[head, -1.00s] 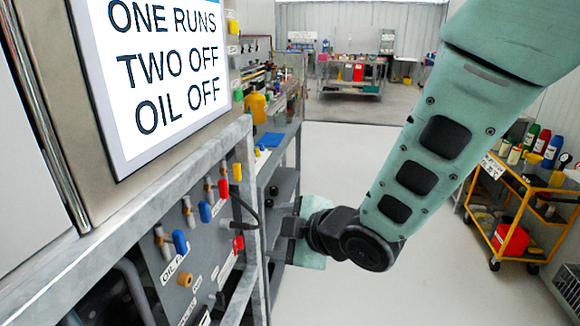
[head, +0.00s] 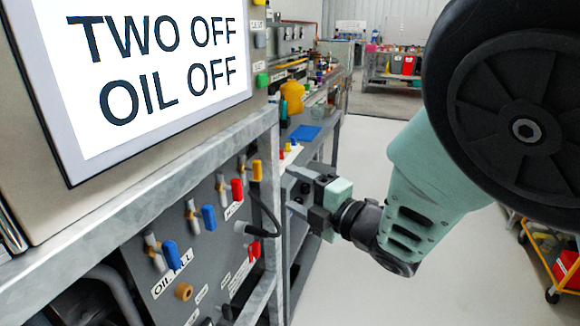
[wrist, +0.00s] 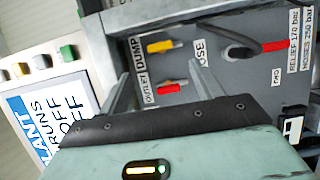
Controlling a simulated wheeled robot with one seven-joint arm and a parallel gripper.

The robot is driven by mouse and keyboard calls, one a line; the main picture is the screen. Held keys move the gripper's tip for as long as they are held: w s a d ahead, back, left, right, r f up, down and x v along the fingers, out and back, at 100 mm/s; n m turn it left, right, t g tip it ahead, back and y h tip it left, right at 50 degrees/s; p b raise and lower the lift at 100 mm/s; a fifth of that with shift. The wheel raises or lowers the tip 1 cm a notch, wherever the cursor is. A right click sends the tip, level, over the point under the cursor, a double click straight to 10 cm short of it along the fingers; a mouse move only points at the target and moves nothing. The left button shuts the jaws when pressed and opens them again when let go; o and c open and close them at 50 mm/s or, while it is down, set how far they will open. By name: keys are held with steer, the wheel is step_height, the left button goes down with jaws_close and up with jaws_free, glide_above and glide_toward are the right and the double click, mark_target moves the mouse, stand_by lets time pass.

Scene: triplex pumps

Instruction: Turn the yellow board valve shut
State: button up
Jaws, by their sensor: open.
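The yellow board valve (head: 257,170) is a small lever handle on a brass stem, at the upper right of the grey valve board (head: 205,252). In the head view its handle stands roughly upright. In the wrist view the yellow handle (wrist: 160,46) lies across the picture beside a DUMP label, just beyond my fingertips. My gripper (head: 288,186) is right of the board, facing it, with its fingertips partly hidden by the frame post. In the wrist view my gripper (wrist: 160,70) has its two fingers apart, with nothing between them touching. The valve appears apart from the fingers.
A red lever (head: 237,190) sits close beside the yellow one, and blue levers (head: 208,217) are further left. A black hose (head: 268,212) loops below the yellow valve. A galvanized frame post (head: 270,165) edges the board. Open floor lies to the right.

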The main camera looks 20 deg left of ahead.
mark_target(260, 172)
steer(key=x, duration=1)
steer(key=shift+w+a, duration=0.1)
steer(key=shift+a, duration=0.15)
steer(key=c, duration=1)
